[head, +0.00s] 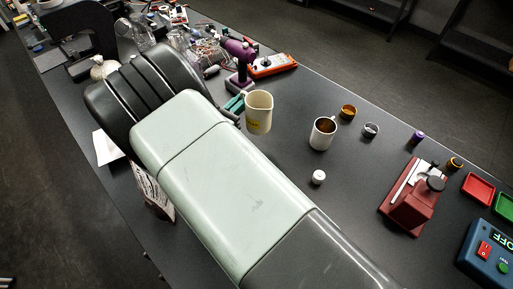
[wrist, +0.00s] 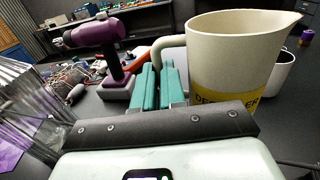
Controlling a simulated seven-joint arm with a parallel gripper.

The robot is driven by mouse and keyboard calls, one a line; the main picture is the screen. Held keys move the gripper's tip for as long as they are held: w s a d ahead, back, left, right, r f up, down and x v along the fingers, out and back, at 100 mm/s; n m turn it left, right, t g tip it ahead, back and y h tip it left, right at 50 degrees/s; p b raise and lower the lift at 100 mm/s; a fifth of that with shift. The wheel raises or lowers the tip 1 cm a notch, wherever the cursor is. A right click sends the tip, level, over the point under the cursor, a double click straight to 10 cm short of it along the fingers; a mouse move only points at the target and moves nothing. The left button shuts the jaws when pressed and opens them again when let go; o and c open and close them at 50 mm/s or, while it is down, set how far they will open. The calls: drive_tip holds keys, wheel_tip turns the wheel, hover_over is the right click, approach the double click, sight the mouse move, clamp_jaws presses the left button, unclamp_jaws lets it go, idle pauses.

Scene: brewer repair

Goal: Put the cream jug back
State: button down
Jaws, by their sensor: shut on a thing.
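The cream jug (head: 258,112) is a pale jug with a yellow label, upright at the middle of the bench in the head view. It fills the right of the wrist view (wrist: 235,60), its spout pointing right and its handle (wrist: 163,46) toward the left. My gripper (head: 235,103) is at the jug's left side, with its teal fingers (wrist: 158,85) shut on the handle. I cannot tell whether the jug's base touches the bench; the wrist housing hides its lower part in the wrist view.
A white cap (head: 318,177) lies nearer. A purple tool (head: 239,55) stands behind. A red fixture (head: 410,205) is farther right.

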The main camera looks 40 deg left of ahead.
drive_tip(key=shift+s+d+f, duration=0.1)
drive_tip(key=shift+s+f, duration=0.1)
drive_tip(key=shift+f, duration=1.35)
drive_tip(key=shift+s+f, duration=0.25)
drive_tip(key=shift+f, duration=1.35)
drive_tip(key=shift+s+d+f, duration=0.1)
drive_tip(key=shift+s+f, duration=0.1)
drive_tip(key=shift+f, duration=1.35)
drive_tip(key=shift+f, duration=0.2)
drive_tip(key=c, duration=1.2)
unclamp_jaws()
